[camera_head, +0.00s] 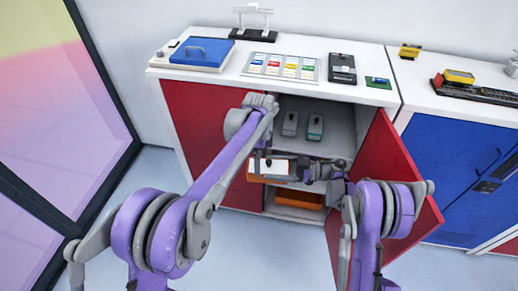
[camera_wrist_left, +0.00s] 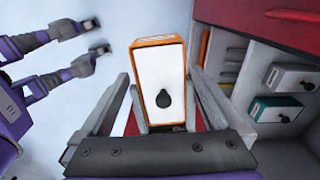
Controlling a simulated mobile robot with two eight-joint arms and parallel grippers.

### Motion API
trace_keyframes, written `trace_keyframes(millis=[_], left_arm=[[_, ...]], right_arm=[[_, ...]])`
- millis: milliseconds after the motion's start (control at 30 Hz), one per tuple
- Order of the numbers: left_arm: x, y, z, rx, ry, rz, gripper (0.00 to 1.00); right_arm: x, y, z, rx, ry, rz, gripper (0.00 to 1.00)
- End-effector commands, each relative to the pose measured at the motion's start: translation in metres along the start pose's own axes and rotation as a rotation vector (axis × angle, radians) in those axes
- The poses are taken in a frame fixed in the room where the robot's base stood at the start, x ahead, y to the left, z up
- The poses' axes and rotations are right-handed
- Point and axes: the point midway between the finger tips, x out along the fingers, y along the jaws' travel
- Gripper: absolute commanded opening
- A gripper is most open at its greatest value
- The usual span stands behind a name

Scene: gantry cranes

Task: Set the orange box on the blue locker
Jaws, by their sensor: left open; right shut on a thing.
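The orange box (camera_head: 255,178), with a white face and a dark mark, is in front of the open red cabinet. My right gripper (camera_head: 298,170) reaches in from its right and is shut on it. My left gripper (camera_head: 262,152) is above the box, open. In the left wrist view the box (camera_wrist_left: 160,75) shows between the left fingers (camera_wrist_left: 158,100), with gaps beside it. The blue locker (camera_head: 446,165) stands at the right, its doors closed. The exact contact of the right fingers is hidden.
The red cabinet door (camera_head: 375,170) stands open beside my right arm. Grey (camera_head: 290,123) and green (camera_head: 315,126) boxes sit on its shelf. A yellow crane model on a track (camera_head: 470,88) and a small yellow block (camera_head: 410,50) stand on the locker top, with free room between them.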

Motion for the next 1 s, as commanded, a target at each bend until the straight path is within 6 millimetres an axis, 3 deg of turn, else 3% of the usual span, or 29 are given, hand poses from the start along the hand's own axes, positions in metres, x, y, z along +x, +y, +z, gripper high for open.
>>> trace_keyframes(millis=[233,633,1000], left_arm=[[0.030,0.000,0.000,-0.001,0.000,-0.001,1.00],[0.036,0.000,0.000,-0.001,0.000,-0.001,0.98],[0.035,0.000,0.000,-0.001,0.000,-0.002,0.32]], right_arm=[[0.000,0.000,-0.001,0.000,0.002,0.000,0.00],[0.000,0.000,-0.001,0.000,0.002,0.000,0.00],[0.000,0.000,-0.001,0.000,0.002,-0.001,0.00]])
